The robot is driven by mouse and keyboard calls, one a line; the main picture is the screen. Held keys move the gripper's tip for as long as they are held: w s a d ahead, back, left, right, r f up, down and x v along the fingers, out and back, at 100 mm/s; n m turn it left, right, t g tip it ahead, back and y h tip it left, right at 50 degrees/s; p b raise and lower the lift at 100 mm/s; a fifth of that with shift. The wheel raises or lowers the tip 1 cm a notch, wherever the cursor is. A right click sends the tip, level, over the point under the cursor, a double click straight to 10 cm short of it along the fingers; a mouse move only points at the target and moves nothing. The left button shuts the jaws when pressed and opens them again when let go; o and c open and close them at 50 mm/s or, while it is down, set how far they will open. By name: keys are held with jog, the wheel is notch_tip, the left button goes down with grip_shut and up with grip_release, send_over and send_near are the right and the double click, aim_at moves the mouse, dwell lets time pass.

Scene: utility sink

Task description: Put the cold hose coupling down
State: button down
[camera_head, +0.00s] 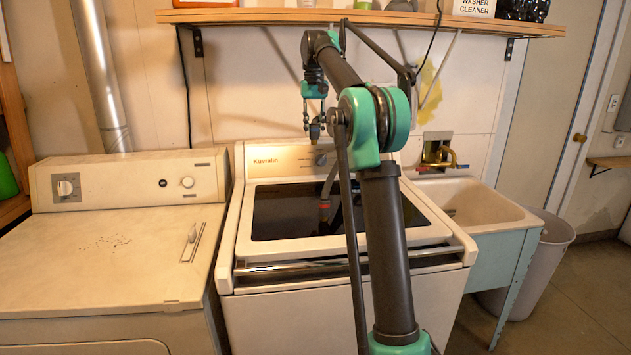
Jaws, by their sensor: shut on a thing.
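My gripper (314,113) points down above the back of the white washer (262,163). It is shut on a small brass-coloured hose coupling (315,131), which shows just below the fingertips, in front of the washer's control panel. The coupling is small, and the exact contact is hard to make out. A grey hose (331,178) with a red-banded end (324,206) shows lower down, over the washer's dark lid window (285,213). My arm hides part of the hose and the middle of the washer, so I cannot tell where the hose runs.
A dryer (110,240) stands at left with a clear top. A utility sink (470,200) stands at right, with brass valves (445,157) in a wall recess behind it. A grey bin (545,250) is beside the sink. A wooden shelf (400,18) with bottles spans above.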

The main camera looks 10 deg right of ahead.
aim_at(314, 139)
notch_tip(314, 139, down, 18)
jog(key=shift+s+r, duration=0.1)
jog(key=shift+r, duration=0.15)
jog(key=c, duration=1.2)
grip_release()
notch_tip(314, 139, up, 12)
jog(key=shift+r, duration=0.1)
